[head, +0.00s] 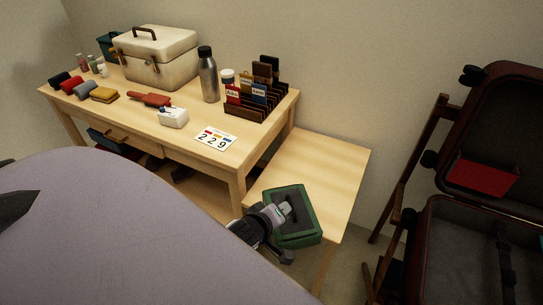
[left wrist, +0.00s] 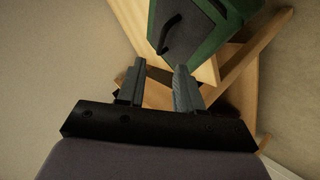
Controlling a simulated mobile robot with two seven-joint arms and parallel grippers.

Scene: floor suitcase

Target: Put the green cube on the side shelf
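The green cube (head: 309,228) has green sides and a dark grey face with a black handle. It rests on the front part of the light wood side shelf (head: 322,160), to the right of the desk. My left gripper (head: 272,217) is beside the cube and partly overlaps it in the head view. In the left wrist view the left gripper (left wrist: 160,65) is open and empty, its fingers apart. The cube (left wrist: 215,40) and its handle lie just beyond the fingertips, with a gap visible. My right gripper is not in view.
The taller desk (head: 205,125) holds a cream case (head: 155,60), a metal bottle (head: 208,75), a card rack (head: 255,95) and a number card (head: 215,137). An open suitcase (head: 470,225) stands at the right. The back part of the side shelf is clear.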

